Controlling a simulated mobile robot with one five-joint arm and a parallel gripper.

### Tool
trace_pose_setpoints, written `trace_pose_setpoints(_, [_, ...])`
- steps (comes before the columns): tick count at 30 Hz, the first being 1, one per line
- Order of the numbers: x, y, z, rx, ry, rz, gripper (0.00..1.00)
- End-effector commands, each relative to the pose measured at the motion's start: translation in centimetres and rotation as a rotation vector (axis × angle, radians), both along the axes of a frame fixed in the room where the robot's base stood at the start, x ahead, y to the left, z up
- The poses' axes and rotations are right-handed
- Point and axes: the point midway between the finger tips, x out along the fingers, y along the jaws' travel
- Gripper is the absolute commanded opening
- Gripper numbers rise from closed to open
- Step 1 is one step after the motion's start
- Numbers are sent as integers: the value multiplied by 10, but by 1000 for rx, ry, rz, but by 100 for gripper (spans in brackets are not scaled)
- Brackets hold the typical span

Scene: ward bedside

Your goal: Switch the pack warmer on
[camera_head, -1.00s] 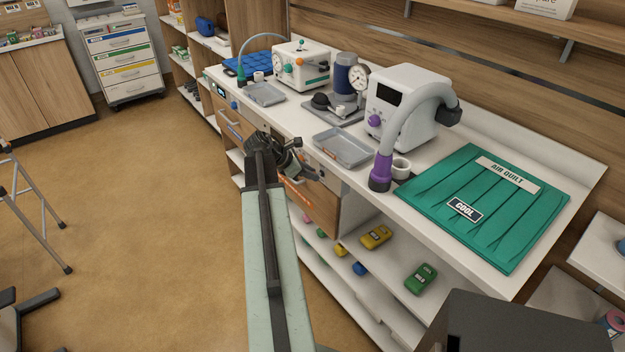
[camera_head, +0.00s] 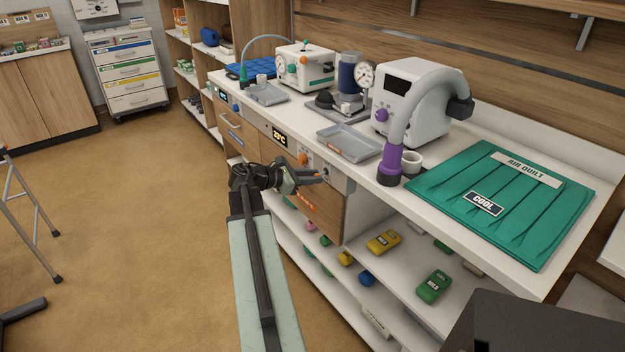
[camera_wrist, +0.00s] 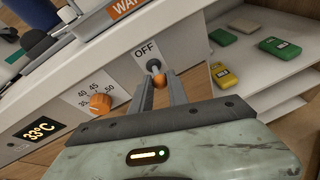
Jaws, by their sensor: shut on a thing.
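The pack warmer is built into the front of the counter, with an orange-labelled drawer (camera_head: 308,203) below its control panel. The panel carries a lit temperature display (camera_head: 279,136), which reads 33°C in the wrist view (camera_wrist: 40,130), and an orange dial knob (camera_wrist: 100,103). Beside the knob is a toggle switch (camera_wrist: 154,66) with an orange tip, next to an OFF label (camera_wrist: 146,50). My gripper (camera_wrist: 164,84) is shut on the switch lever, with a finger on each side of it. In the head view my gripper (camera_head: 318,177) reaches the panel; the fingers partly hide the lever.
On the counter above are a grey tray (camera_head: 349,143), a white machine with a purple-ended hose (camera_head: 410,110) and a green quilt (camera_head: 500,203). Open shelves below hold several coloured packs, including a yellow one (camera_head: 384,242).

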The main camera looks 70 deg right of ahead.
Motion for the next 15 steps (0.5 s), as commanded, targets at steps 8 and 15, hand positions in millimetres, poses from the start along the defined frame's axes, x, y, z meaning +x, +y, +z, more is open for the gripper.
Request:
trace_pose_setpoints(8, [-2, 0, 0, 1, 0, -4, 0])
trace_pose_setpoints(15, [-1, 0, 0, 1, 0, -3, 42])
